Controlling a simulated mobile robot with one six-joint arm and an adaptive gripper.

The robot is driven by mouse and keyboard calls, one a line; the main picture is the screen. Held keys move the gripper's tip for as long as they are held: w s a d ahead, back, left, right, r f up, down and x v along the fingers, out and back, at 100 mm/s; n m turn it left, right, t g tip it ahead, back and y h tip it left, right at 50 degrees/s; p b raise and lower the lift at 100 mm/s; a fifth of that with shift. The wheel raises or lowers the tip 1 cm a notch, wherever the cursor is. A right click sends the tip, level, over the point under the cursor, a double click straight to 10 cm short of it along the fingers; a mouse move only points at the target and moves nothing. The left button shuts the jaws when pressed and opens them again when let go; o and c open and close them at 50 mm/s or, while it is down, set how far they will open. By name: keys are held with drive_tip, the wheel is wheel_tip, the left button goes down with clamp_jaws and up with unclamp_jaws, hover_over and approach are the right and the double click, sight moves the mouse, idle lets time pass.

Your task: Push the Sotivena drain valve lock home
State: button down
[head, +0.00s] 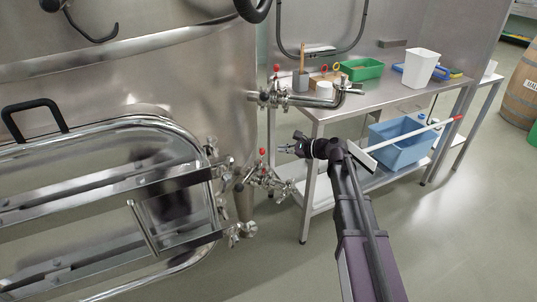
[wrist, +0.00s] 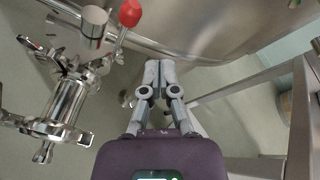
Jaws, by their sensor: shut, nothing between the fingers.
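A steel valve (head: 262,174) with a red-tipped lever (head: 262,152) sits low on the steel vat, left of my gripper (head: 283,148). In the wrist view the clamped valve body (wrist: 70,100) is at the left, with the red knob (wrist: 130,13) on its stem at the top. A steel cylinder end (wrist: 94,22) stands beside that knob. My gripper (wrist: 158,68) is shut and empty, apart from the valve. A second red-tipped valve (head: 275,96) sits higher on the vat. No name is readable on either valve, and I cannot tell how the lock sits.
The vat's oval door (head: 110,132) fills the left. A steel table (head: 320,114) behind my arm bears a green bin (head: 362,72) and a white container (head: 421,66); a blue tub (head: 398,145) is on its lower shelf.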

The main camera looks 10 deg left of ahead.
drive_tip(key=p+v, duration=0.1)
drive_tip(key=v, duration=0.2)
drive_tip(key=shift+d+r, duration=0.1)
drive_tip(key=shift+d, duration=0.1)
idle(0.5)
drive_tip(key=s+d+f+n+g+h, duration=0.2)
drive_tip(key=s+d+f+n+h, duration=0.45)
drive_tip(key=s+d, duration=0.45)
drive_tip(key=s+d+f+n+g+h, duration=0.3)
drive_tip(key=s+d+f+n+h, duration=0.45)
drive_tip(key=s, duration=0.45)
wheel_tip(320, 180, up, 24)
drive_tip(key=d+p, duration=0.1)
drive_tip(key=p, duration=2.2)
drive_tip(key=shift+d+n, duration=0.35)
drive_tip(key=shift+n, duration=0.05)
